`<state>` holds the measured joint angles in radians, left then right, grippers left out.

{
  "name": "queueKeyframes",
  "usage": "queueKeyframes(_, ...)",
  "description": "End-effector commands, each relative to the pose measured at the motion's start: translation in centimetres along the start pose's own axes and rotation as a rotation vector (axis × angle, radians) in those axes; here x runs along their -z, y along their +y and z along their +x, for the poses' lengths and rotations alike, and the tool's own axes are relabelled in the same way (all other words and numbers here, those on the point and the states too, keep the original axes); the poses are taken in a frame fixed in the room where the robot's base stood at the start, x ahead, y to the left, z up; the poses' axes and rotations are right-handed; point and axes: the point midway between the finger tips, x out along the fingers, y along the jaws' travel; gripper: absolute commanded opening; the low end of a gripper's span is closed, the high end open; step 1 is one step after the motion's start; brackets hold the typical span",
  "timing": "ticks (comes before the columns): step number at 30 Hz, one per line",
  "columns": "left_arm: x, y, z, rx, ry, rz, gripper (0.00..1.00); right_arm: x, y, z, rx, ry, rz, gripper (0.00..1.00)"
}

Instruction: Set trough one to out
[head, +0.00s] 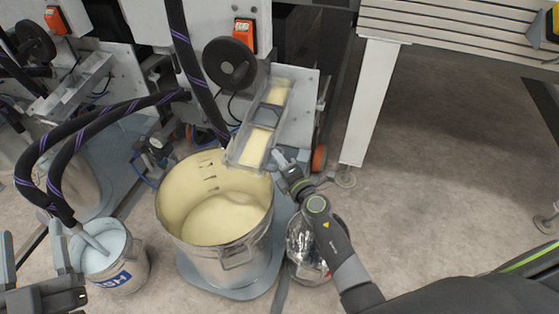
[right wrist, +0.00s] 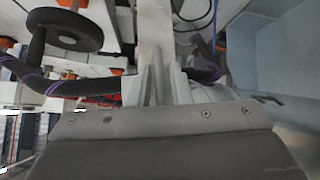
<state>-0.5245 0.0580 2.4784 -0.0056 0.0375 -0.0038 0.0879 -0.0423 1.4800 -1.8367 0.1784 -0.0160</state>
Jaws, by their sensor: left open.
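A narrow trough (head: 240,153) with pale yellow coating in it slopes from the front machine, its lower end over the rim of a big steel pot (head: 237,259) of yellow liquid. I cannot tell which trough is number one. My right gripper (head: 281,157) is at the right side of the trough's lower end. In the right wrist view its fingers (right wrist: 160,85) are close together near a pale upright part. Whether they grip it is unclear. My left gripper (head: 35,262) is open and empty at the lower left, away from the trough.
A bucket of pale blue liquid (head: 124,273) with a black hose stands left of the pot. A black handwheel (head: 230,63) and an orange switch (head: 245,34) are above the trough. A shiny vessel (head: 304,250) stands beneath my right arm. A white table leg (head: 371,103) stands to the right.

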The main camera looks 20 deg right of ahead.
Motion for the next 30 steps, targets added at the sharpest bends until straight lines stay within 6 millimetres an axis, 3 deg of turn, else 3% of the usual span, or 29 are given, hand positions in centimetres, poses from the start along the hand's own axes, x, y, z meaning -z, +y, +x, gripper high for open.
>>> queueKeyframes(8, 0.18, 0.01, 0.02, 0.000, 0.009, 0.001, 0.54, -0.02, 0.04, 0.11, 0.000, 0.000, -0.001, 0.18)
queueKeyframes(13, 0.17, 0.01, 0.02, 0.000, 0.009, 0.001, 0.54, -0.01, 0.03, 0.09, 0.000, 0.000, 0.000, 0.00)
queueKeyframes(30, 0.54, 0.04, -0.05, -0.001, 0.036, 0.008, 0.54, -0.46, -0.20, -0.20, -0.003, 0.014, -0.003, 0.00)
